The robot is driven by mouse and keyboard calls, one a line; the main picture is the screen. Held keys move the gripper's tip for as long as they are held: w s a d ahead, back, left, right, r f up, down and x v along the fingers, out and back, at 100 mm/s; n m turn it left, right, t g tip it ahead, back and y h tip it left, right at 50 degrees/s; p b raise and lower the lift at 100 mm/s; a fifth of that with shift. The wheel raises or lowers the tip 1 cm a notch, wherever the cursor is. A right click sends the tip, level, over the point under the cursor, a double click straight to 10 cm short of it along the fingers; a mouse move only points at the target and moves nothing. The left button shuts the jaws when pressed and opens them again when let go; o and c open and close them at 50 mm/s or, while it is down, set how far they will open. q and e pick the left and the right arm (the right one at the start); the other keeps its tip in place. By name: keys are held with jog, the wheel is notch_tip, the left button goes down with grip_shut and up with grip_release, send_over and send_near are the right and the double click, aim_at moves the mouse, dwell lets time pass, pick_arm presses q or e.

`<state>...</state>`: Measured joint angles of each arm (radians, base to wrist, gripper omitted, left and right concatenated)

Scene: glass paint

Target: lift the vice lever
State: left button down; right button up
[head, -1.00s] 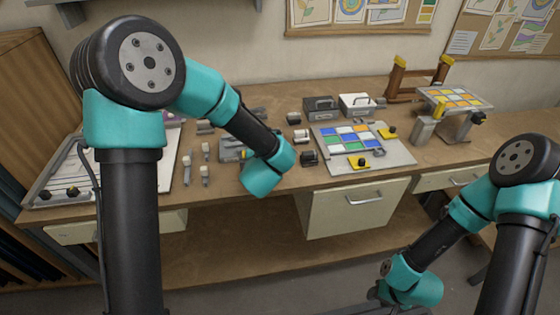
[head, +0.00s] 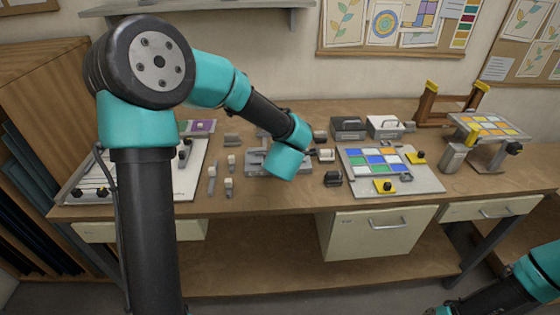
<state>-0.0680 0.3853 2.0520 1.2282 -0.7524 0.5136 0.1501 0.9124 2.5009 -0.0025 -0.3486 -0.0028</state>
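A grey metal block (head: 257,167), which looks like the vice, sits on the workbench left of centre in the head view. My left arm's teal wrist hangs over its right part and hides much of it. I cannot make out the lever. My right arm shows only in the lower right corner, low in front of the bench. No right gripper fingers can be made out.
A board with coloured glass panes (head: 430,183) lies right of the block. Small upright tools (head: 229,187) stand to its left, beside a white panel (head: 186,186). Two boxes (head: 386,127) and a wooden rack (head: 427,104) are behind. A tilted stand (head: 487,127) is at right.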

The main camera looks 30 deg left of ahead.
dwell(0.3)
pick_arm(q)
jog(key=c, duration=1.1)
grip_release()
jog(key=shift+o, duration=0.2)
jog(key=v, duration=1.7)
jog(key=shift+s+d, duration=0.15)
